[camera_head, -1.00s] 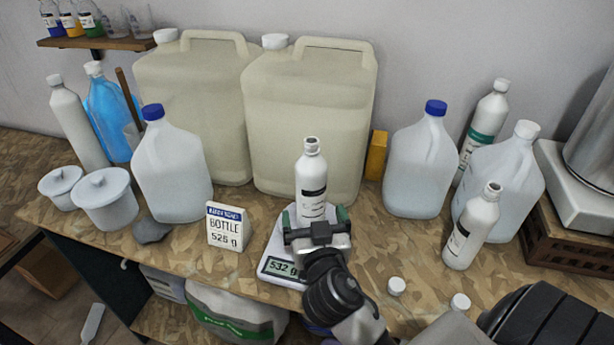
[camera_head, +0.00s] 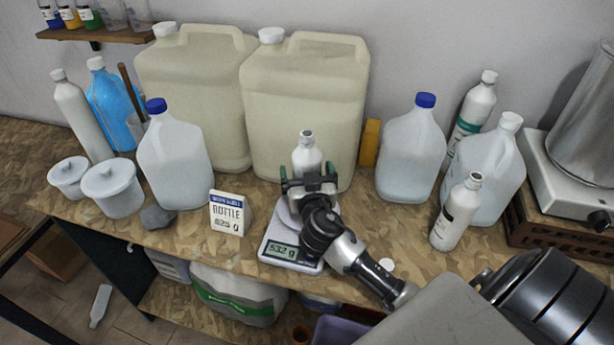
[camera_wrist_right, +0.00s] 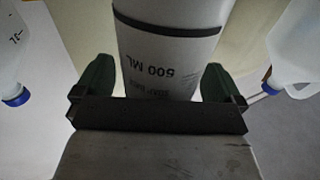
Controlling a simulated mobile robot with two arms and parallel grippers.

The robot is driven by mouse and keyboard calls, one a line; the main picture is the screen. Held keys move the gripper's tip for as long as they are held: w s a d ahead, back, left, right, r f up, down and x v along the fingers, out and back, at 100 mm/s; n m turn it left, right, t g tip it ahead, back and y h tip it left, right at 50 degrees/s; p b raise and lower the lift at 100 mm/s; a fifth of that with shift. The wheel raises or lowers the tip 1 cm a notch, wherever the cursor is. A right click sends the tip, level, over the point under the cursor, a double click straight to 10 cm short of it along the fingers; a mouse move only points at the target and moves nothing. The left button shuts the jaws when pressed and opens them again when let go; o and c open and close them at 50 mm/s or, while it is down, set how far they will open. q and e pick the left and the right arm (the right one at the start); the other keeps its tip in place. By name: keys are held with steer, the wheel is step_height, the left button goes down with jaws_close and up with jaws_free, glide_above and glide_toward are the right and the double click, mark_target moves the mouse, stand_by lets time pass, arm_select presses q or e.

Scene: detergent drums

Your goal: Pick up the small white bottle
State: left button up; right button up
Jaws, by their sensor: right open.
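A small white bottle (camera_head: 307,156) with an open neck stands upright on the kitchen scale (camera_head: 291,252), whose display reads 532 g. My right gripper (camera_head: 308,183) is in front of it at mid-body height and hides its label and lower part. In the right wrist view the bottle (camera_wrist_right: 170,50), marked 500 ML, stands between the two green fingers of the gripper (camera_wrist_right: 160,85), which are open, one on each side. I cannot tell whether either finger touches it. A similar white bottle (camera_head: 455,215) stands further right. My left gripper is not in view.
Two large beige canisters (camera_head: 305,100) stand close behind the scale. A card (camera_head: 228,213) reading BOTTLE 525 g stands left of it. Blue-capped jugs (camera_head: 175,160) stand at both sides.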

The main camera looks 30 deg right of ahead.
steer(key=shift+s+a, duration=0.1)
steer(key=shift+c, duration=1)
steer(key=shift+r, duration=0.1)
steer(key=c, duration=1.2)
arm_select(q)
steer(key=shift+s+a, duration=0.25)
arm_select(e)
steer(key=shift+o, duration=0.2)
